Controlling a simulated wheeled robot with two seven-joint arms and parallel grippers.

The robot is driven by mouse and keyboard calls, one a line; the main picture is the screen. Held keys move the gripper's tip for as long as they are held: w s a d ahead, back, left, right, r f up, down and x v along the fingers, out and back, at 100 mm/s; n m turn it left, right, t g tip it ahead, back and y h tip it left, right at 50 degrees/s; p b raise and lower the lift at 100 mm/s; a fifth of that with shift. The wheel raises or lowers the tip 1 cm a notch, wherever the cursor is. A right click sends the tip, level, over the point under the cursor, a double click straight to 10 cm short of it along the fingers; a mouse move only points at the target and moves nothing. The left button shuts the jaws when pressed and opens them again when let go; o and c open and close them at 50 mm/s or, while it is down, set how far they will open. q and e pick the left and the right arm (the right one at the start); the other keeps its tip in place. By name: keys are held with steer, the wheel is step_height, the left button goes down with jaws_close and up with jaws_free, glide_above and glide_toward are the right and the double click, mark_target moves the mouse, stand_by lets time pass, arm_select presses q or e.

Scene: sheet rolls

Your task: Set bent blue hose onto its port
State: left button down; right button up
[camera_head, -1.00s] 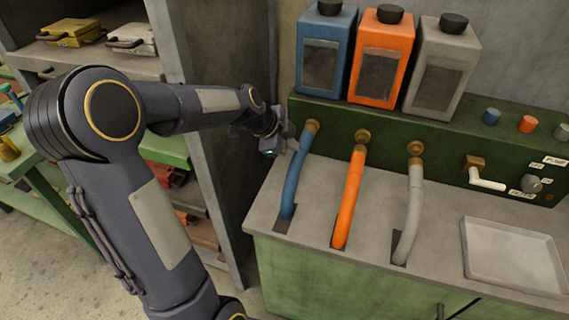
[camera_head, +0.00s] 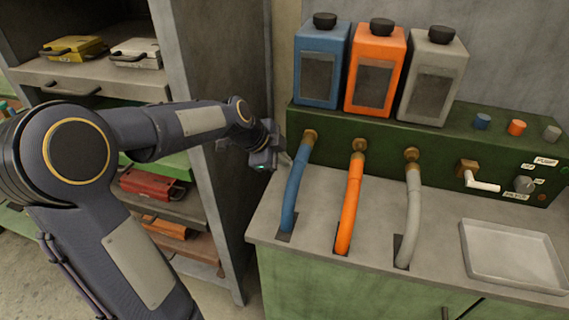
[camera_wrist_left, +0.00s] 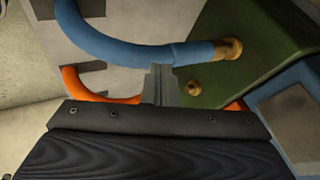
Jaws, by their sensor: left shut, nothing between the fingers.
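The blue hose (camera_head: 293,192) rises from a slot in the counter. Its upper end meets the brass port (camera_head: 310,136) on the green panel. In the left wrist view the blue hose (camera_wrist_left: 130,50) curves across the top, and its end sits against the brass port (camera_wrist_left: 231,48) with no gap that I can see. My left gripper (camera_head: 286,159) is just left of the hose's upper part. In the left wrist view its fingers (camera_wrist_left: 160,84) are together and empty, close beside the hose; whether they touch it I cannot tell. My right gripper is not in view.
An orange hose (camera_head: 349,205) and a grey hose (camera_head: 412,215) stand to the right, joined to brass fittings. Blue, orange and grey canisters stand on the green panel (camera_head: 330,125). A shallow tray (camera_head: 468,262) lies at the right. A shelf unit stands at left.

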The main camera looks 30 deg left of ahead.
arm_select(q)
steer(key=v, duration=0.7)
steer(key=shift+r, duration=0.3)
steer(key=shift+s, duration=0.1)
